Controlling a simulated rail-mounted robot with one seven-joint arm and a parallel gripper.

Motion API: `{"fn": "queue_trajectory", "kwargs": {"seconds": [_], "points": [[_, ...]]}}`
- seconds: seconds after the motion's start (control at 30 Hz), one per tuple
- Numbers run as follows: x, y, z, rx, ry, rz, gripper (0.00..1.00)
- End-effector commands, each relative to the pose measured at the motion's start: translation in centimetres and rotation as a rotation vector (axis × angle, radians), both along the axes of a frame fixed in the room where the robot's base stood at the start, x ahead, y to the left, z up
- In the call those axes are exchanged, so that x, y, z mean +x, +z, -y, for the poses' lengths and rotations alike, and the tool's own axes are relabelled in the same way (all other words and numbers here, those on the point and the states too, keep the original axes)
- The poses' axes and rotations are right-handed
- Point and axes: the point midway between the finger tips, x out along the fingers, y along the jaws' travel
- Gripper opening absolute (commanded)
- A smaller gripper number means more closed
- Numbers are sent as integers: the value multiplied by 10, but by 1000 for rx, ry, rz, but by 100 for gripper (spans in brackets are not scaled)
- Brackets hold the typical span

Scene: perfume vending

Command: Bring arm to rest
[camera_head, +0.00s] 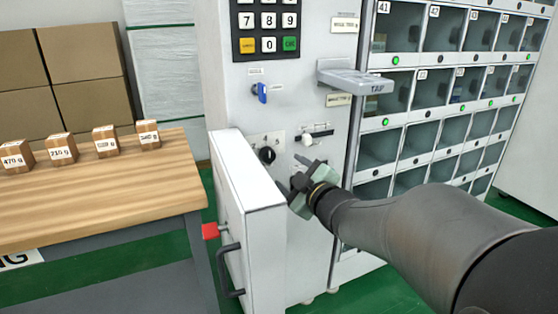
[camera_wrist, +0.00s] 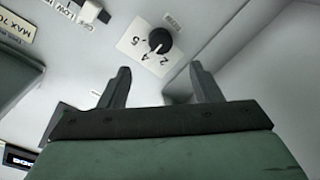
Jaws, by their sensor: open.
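My gripper (camera_head: 300,180) is at the end of my dark arm, in front of the grey vending machine panel, close to the open white door (camera_head: 245,200). In the wrist view my gripper (camera_wrist: 160,85) has its two fingers spread apart with nothing between them. A black rotary knob (camera_wrist: 159,40) on a numbered plate lies beyond the fingertips, apart from them. The same knob (camera_head: 267,155) shows in the head view, up and left of my gripper. The gripper body hides part of the panel behind it.
A wooden table (camera_head: 120,190) with several small labelled boxes stands at left. The white door stands out from the machine with a black handle (camera_head: 230,270). A grey tray (camera_head: 357,80) juts out above my gripper. Lockers (camera_head: 400,130) with glass fronts stand behind my arm.

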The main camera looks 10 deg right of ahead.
Motion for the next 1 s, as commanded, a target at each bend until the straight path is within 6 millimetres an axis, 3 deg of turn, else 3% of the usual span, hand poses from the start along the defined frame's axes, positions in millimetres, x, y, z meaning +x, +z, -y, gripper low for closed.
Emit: {"fn": "queue_trajectory", "kwargs": {"seconds": [0.2,0.5,0.63,0.83,1.0], "points": [[-17,1,4,0,-1,-1,58],[-18,1,4,0,0,-1,58],[-18,13,7,12,-38,-40,58],[-35,47,25,103,-260,-303,58],[-85,64,27,221,-479,-638,58]]}}
